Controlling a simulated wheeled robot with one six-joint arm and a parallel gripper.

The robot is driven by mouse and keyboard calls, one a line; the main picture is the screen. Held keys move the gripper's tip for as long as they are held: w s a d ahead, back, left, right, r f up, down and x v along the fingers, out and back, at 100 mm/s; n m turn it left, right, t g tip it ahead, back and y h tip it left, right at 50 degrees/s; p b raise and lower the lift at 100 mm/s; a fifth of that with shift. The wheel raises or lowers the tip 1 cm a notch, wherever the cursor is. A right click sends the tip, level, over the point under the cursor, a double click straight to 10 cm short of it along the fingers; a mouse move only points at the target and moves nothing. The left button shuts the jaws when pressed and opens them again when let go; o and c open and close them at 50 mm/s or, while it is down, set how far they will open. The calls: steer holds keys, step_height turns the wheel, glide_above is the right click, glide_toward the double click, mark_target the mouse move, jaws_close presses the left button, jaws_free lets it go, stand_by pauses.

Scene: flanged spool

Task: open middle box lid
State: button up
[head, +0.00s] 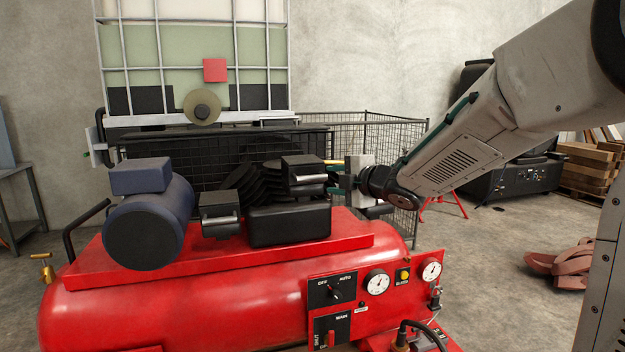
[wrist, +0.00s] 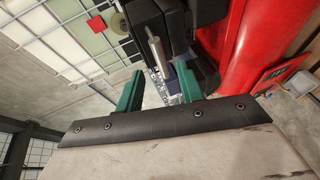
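Black box-like parts sit on top of a red compressor. One with a silver bar (head: 303,172) stands upper right of another with a silver bar (head: 220,212). A larger plain black block (head: 289,226) lies below and between them. I cannot tell which is the middle box, and no lid shows raised. My gripper (head: 333,176) is just right of the upper black part. In the wrist view my gripper (wrist: 160,70) has its two green fingers apart with nothing between them. A silver bar (wrist: 156,48) on a black part lies beyond the fingertips, seemingly not touched.
The red compressor (head: 220,300) has gauges and switches at its front right. A dark blue motor (head: 150,225) stands on its left. A wire cage (head: 385,140) and a caged tank (head: 170,55) stand behind. Open floor (head: 480,260) lies to the right.

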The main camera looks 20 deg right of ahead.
mark_target(315, 178)
steer(key=shift+w+a+f+n+y, duration=0.15)
steer(key=shift+w+a+n+y, duration=0.25)
steer(key=shift+w+a+n, duration=0.15)
steer(key=x, duration=0.7)
jaws_close()
